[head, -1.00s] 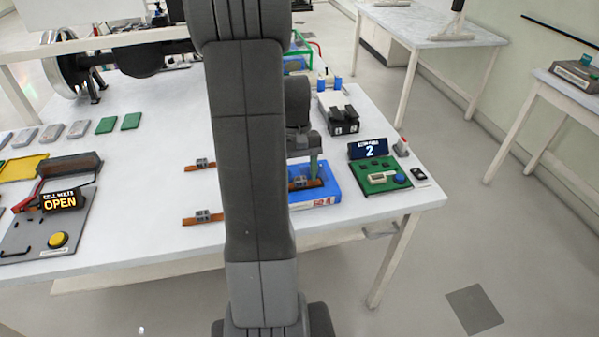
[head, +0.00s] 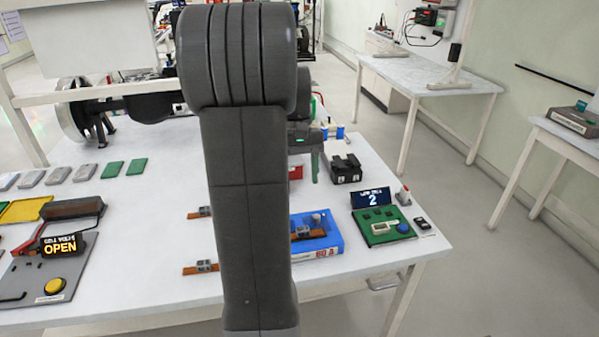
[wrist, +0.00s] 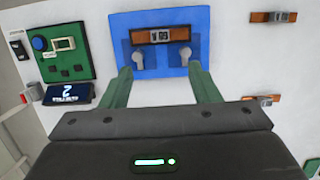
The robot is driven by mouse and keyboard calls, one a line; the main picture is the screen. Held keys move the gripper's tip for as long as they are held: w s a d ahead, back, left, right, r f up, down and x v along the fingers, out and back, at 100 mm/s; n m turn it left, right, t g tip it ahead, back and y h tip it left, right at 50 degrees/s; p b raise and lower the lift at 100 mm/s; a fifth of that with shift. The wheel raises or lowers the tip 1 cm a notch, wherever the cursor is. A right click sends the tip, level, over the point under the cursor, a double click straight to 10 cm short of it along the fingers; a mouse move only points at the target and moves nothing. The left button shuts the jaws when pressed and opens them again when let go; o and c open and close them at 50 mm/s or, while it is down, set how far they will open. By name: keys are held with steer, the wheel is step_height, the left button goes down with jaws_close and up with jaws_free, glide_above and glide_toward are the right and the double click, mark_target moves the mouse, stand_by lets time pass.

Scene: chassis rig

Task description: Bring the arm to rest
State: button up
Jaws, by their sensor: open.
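My gripper (wrist: 160,70) is open and empty, its two green fingers apart in the wrist view. In the head view one green finger (head: 315,167) shows beside my raised arm, above the table (head: 150,245). A blue tray (head: 327,245) is below the gripper and partly hidden by my arm. In the wrist view the blue tray (wrist: 117,22) holds a brown strip with a grey block (wrist: 160,35), just beyond the fingertips and apart from them. Two pale pegs stand beside the strip in that view.
A green board (head: 385,229) with a display reading 2 is right of the tray. Two more brown strips (head: 200,267) lie left of my arm. A black block (head: 345,169) stands farther back. A panel reading OPEN (head: 62,245) is at the left. The table's middle left is clear.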

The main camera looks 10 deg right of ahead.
mark_target(303, 228)
steer(key=shift+r, duration=0.2)
steer(key=x, duration=1.3)
steer(key=shift+f, duration=0.35)
steer(key=shift+r, duration=0.3)
